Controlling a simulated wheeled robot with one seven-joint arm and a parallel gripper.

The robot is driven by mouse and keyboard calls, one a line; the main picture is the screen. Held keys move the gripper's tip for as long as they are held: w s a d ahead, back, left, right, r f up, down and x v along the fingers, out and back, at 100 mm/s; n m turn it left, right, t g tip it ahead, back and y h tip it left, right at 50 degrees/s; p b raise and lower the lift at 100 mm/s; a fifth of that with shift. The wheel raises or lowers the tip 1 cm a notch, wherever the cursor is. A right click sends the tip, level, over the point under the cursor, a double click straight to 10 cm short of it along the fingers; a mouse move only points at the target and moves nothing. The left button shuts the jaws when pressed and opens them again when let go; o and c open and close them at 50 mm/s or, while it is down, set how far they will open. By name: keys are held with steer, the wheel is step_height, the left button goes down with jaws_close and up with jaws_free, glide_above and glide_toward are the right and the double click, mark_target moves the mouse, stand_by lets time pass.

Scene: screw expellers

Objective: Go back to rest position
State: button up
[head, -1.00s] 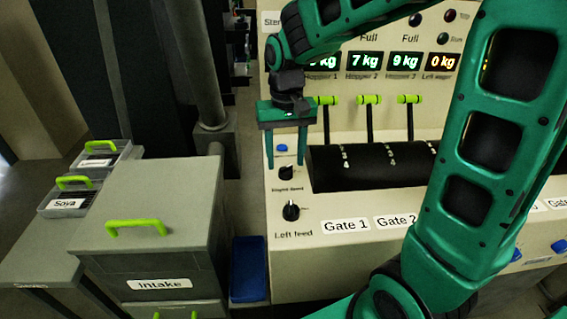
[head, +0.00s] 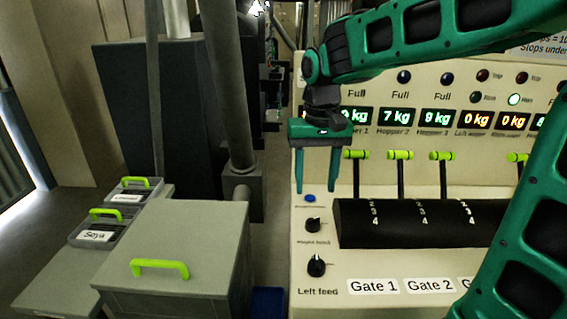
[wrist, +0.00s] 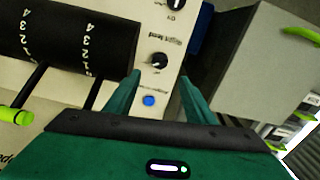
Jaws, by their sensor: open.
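My gripper (head: 316,190) is green, points down and is open, with nothing between its two fingers. In the head view it hangs in front of the left end of the cream control panel (head: 375,285), above a blue button (head: 309,198) and two black knobs. In the wrist view the two fingertips (wrist: 160,85) are spread apart, with the blue button (wrist: 148,101) and a black knob (wrist: 159,61) seen near the left finger. My arm reaches across the upper right of the head view.
Green-handled levers (head: 400,155) rise behind a black drum (head: 400,222) right of my gripper. Left stand a grey intake cabinet (head: 190,245) with a green handle, and a Soya box (head: 97,228). A grey vertical pipe (head: 228,90) stands behind. Floor shows at far left.

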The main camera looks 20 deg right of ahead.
steer(key=s+d+f+m, duration=0.1)
steer(key=s+d+f, duration=0.1)
steer(key=s+d, duration=0.3)
steer(key=s+d+f+m, duration=0.1)
steer(key=s+d+f, duration=0.1)
steer(key=s+d, duration=0.4)
steer(key=s+d+f+m, duration=0.2)
steer(key=s+d, duration=0.4)
steer(key=s, duration=0.6)
steer(key=shift+s+f, duration=0.2)
steer(key=shift+f, duration=0.4)
